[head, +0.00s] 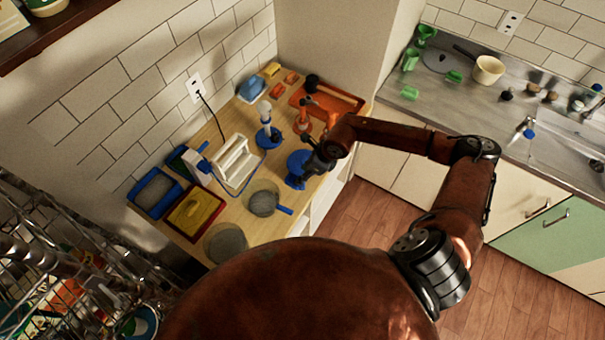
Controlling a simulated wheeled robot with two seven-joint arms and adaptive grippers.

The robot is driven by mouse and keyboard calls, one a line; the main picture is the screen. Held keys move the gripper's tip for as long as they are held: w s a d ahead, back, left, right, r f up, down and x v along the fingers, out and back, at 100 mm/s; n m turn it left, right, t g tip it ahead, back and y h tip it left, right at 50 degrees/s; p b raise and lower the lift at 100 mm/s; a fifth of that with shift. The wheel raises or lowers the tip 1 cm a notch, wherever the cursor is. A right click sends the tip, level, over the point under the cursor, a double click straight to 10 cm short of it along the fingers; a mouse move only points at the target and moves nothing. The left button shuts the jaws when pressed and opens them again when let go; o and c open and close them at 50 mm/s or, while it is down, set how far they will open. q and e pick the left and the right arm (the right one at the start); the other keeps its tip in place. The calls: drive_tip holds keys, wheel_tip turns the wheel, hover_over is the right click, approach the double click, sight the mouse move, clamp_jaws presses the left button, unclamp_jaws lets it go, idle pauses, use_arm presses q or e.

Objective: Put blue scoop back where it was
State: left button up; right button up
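My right arm reaches over the wooden counter from the right. My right gripper (314,160) is low at the counter's right edge, pointing left, beside a blue rounded object (296,167). That object looks like the blue scoop, but the gripper partly covers it and its full shape is hard to make out. I cannot tell whether the fingers touch or hold it. The finger opening is too small and dark to read. My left gripper is not in view.
Left of the gripper are a white rack (238,165), a blue-handled sieve (264,202) and a blue stand (268,137). An orange tray (346,100) lies behind. Blue (154,193) and yellow-red (194,211) trays are at left. A wire rack (75,255) stands lower left.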

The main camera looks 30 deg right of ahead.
drive_tip(key=b+v, duration=0.1)
drive_tip(key=v, duration=1)
drive_tip(key=shift+b, duration=0.4)
idle(0.4)
